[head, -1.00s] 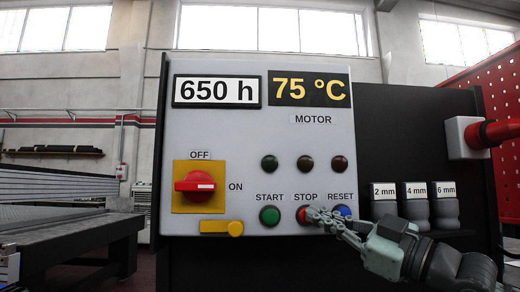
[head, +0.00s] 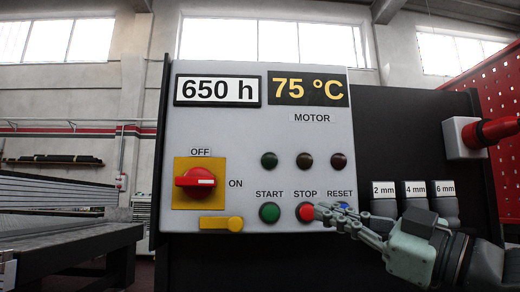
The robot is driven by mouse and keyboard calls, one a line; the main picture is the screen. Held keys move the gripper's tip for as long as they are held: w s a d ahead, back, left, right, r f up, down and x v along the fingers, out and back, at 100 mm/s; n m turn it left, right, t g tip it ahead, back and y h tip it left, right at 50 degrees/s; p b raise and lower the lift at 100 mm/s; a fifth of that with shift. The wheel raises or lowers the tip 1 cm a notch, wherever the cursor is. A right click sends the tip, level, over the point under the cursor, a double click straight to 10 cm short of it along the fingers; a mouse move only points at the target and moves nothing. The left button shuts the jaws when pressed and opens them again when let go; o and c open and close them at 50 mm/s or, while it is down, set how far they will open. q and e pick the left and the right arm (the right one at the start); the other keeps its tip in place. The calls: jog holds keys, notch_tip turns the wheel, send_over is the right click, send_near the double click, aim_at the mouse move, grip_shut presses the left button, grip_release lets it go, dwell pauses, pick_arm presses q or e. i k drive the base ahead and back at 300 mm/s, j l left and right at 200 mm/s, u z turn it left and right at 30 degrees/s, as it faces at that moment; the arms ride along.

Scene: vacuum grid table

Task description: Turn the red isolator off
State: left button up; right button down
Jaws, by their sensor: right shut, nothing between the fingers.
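The red isolator (head: 195,180) is a red rotary handle on a yellow plate (head: 184,203), at the left of the grey control panel (head: 225,130). Its white mark points right, toward the ON label (head: 236,184); the OFF label (head: 201,153) is above it. A yellow latch-like piece (head: 221,224) sits below the plate. My right gripper (head: 318,212) is shut and empty at the lower right of the panel, beside the red STOP button (head: 305,212). It partly covers the blue RESET button (head: 343,206). I cannot tell whether its tip touches the panel. My left gripper is not in view.
The green START button (head: 270,212) is left of STOP. Three dark lamps (head: 305,161) are above the buttons. Labelled black holders (head: 415,206) stand right of the panel, behind my right arm. A red pipe fitting (head: 480,133) sticks out at the right. The space before the isolator is clear.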

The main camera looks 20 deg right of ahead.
aim_at(197, 183)
jog(key=k, duration=1.5)
